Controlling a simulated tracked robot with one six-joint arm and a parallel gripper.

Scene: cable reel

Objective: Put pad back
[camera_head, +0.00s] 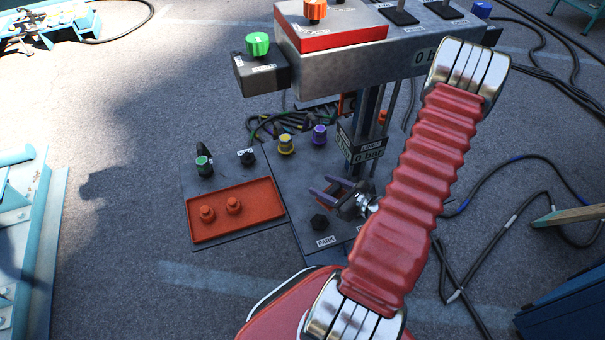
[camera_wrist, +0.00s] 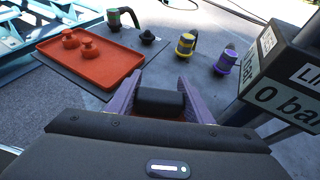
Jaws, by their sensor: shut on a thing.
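The tray also shows in the wrist view (camera_wrist: 105,72).
Behind the tray are a green-topped handle (camera_head: 203,164) and a small black knob (camera_head: 246,157). A yellow knob (camera_head: 286,145) and a purple knob (camera_head: 319,134) stand near the post. The LINE box (camera_wrist: 285,80) is close on my gripper's right. Overhead is a grey beam (camera_head: 370,60).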

